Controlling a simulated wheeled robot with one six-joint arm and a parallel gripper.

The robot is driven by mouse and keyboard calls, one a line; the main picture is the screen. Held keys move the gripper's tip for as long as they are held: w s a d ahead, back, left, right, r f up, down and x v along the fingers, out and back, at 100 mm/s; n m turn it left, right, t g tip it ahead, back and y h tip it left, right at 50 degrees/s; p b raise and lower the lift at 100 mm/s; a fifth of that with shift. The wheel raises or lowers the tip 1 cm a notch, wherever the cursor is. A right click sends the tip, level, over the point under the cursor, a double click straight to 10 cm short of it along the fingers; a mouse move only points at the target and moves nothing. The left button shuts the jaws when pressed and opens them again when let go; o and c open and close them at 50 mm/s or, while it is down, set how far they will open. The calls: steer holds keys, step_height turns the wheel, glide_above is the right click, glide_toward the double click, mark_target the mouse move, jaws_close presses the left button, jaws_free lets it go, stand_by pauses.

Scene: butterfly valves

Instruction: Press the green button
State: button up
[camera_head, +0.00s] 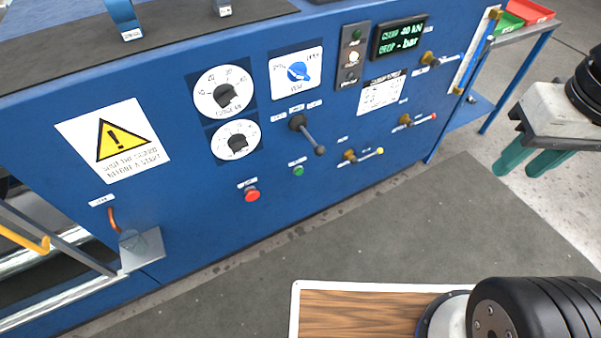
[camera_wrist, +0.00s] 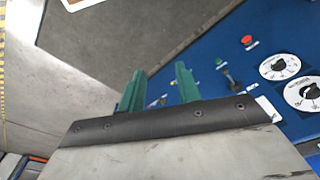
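The green button (camera_head: 298,171) is a small round knob low on the blue panel, under a white label and to the right of the red button (camera_head: 252,194). In the wrist view the green button (camera_wrist: 219,61) shows between the red button (camera_wrist: 246,40) and the black lever. My gripper (camera_head: 529,162) is at the right of the head view, in front of the panel and well away from the button. Its two green fingers stand apart with nothing between them; in the wrist view the gripper (camera_wrist: 158,88) is also open and empty.
A black-knobbed lever (camera_head: 309,135) sticks out just above the green button. Valve handles (camera_head: 363,155) with coloured tips project to its right. Two white dials (camera_head: 224,92) and a blue selector (camera_head: 297,72) sit above. The grey floor (camera_head: 400,215) before the panel is clear.

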jaws_close()
steer(key=w+a+f+n+g+h, duration=0.1)
steer(key=w+f+n, duration=0.5)
steer(key=w+f, duration=0.85)
steer(key=w+a+f+n+h, duration=0.15)
steer(key=w+f+n, duration=0.35)
steer(key=w+f, duration=1)
steer(key=a+f+n+t+y, duration=0.1)
steer(key=a+f+n+y, duration=0.5)
steer(key=f, duration=1.2)
steer(key=w+a+r+n+t+y, duration=0.1)
steer(key=a+n+y, duration=0.2)
steer(key=a, duration=0.9)
steer(key=n, duration=0.3)
steer(key=shift+w+r, duration=0.3)
steer(key=shift+w, duration=0.1)
